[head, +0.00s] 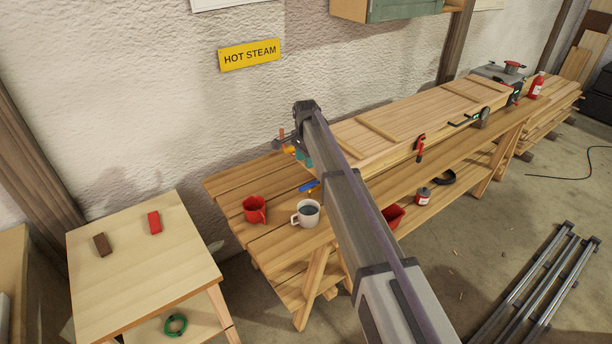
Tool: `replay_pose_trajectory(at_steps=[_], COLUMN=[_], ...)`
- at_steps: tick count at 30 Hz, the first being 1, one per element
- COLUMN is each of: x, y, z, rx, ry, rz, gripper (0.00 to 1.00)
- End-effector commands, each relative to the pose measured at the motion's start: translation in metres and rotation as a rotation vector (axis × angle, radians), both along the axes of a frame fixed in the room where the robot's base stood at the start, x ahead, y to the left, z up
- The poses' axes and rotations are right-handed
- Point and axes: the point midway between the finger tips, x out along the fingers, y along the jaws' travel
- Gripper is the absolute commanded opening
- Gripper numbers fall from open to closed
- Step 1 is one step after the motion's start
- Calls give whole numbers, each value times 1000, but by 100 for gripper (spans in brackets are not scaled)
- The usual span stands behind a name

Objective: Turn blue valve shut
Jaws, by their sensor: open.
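A small blue lever-like piece (308,186) with a bit of yellow beside it shows at the left part of the workbench, just left of my arm. It may be the blue valve handle; it is too small to tell how far it is turned. My arm crosses the middle of the head view and hides the area right of it. My gripper does not show; the arm's far end is near the wall above the bench. Small orange and teal parts (291,150) show beside the arm, partly hidden, and I cannot tell what they are.
A red mug (254,209) and a white mug (306,213) stand near the blue piece. A long wooden box (410,125) and a red clamp (420,148) are to the right. A yellow HOT STEAM sign (249,54) hangs above. A side table (140,270) stands left.

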Motion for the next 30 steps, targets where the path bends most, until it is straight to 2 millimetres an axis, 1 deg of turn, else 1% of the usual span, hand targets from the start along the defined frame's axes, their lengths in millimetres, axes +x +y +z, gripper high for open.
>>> replay_pose_trajectory(at_steps=[4, 7, 11, 15, 18, 22, 29, 30], x=[0, -1, -1, -1, -1, -1, -1, -1], y=[0, -1, -1, -1, -1, -1, -1, -1], z=[-7, -21, -50, -85, -103, -111, -108, -108], rx=[0, 0, 0, 0, 0, 0, 0, 0], ry=[0, 0, 0, 0, 0, 0, 0, 0], rz=[0, 1, 2, 2, 3, 3, 3, 3], gripper=[45, 45, 45, 45, 45, 45, 45, 42])
